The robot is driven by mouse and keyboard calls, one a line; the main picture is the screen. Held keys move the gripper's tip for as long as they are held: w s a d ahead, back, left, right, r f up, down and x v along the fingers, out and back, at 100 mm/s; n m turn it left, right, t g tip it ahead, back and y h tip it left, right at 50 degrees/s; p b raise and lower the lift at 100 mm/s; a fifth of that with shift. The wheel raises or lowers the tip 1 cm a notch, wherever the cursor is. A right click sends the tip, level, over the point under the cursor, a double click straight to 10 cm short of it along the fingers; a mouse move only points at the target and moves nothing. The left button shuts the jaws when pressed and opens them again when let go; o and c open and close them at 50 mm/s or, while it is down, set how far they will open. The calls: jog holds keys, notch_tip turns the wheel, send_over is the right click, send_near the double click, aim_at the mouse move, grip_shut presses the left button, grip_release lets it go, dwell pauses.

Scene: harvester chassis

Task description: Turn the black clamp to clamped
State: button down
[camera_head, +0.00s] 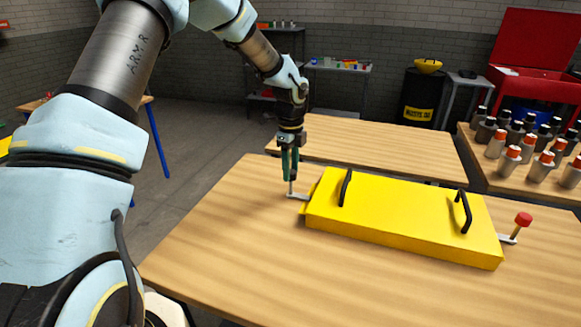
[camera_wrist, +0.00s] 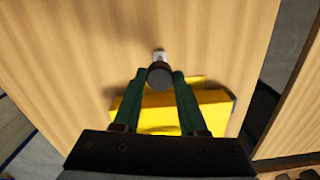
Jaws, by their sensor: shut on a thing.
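The yellow chassis (camera_head: 395,212) lies on the wooden table with two black handles on top. The black clamp (camera_head: 297,196) is at its left end; its pale metal arm and thin post show in the head view, while its knob is hidden by the fingers. In the wrist view the black knob of the clamp (camera_wrist: 160,77) sits between the green fingertips, with a small pale piece beyond it. My gripper (camera_head: 290,177) points down over the post, and its fingers (camera_wrist: 162,84) are shut on the knob. Whether the clamp arm bears on the chassis edge is unclear.
A red-knobbed clamp (camera_head: 523,220) is at the chassis's right end. The front of the wooden table (camera_head: 240,265) is clear. A second table (camera_head: 380,148) behind is bare. Several bottles with red or black caps stand on a table at right (camera_head: 465,135).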

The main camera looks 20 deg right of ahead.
jog(key=shift+d, duration=0.1)
dwell(0.3)
jog(key=shift+c, duration=2.2)
grip_release()
notch_tip(320, 180, up, 11)
jog(key=b, duration=0.2)
jog(key=shift+b, duration=0.35)
jog(key=shift+f, duration=0.1)
jog(key=s+a+f+n, duration=0.1)
jog(key=a+n, duration=0.6)
jog(key=a, duration=0.4)
jog(key=s+a+f+n, duration=0.1)
jog(key=s+a+n, duration=0.1)
jog(key=a+n, duration=0.65)
jog(key=s+a+n, duration=0.4)
jog(key=a+n, duration=0.2)
jog(key=a, duration=0.2)
jog(key=s+a+f+n+t, duration=0.1)
jog(key=s+a+n, duration=0.3)
jog(key=a+n, duration=0.2)
jog(key=shift+s+a+f+t, duration=0.3)
jog(key=shift+a, duration=0.9)
